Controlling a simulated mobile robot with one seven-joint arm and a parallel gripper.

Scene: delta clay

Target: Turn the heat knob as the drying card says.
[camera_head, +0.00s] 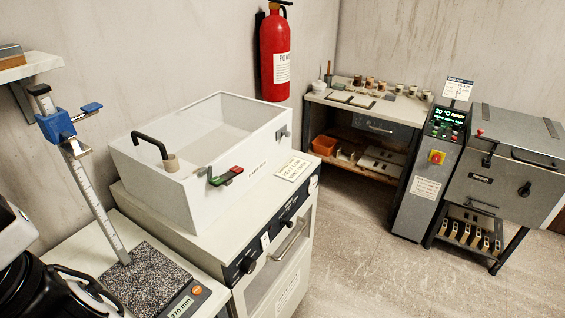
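A white drying card (294,168) lies on the right end of the oven's top; its few lines of print are too small to read surely. Under the top runs a dark control strip (271,236) on the white oven cabinet (283,262). A round dark knob (249,265) sits at the strip's near end; smaller controls lie farther along. Which one is the heat knob, and its setting, I cannot tell. What seems to be my gripper (85,284), dark and partly cut off at the lower left, is apart from the oven. Its opening is not clear.
A white open box (197,155) with a black pipe stands on the oven. A height gauge (90,170) stands on a speckled plate (143,278) to its left. A grey machine (508,165) with a control column (428,178) stands right. The floor (360,245) between is clear.

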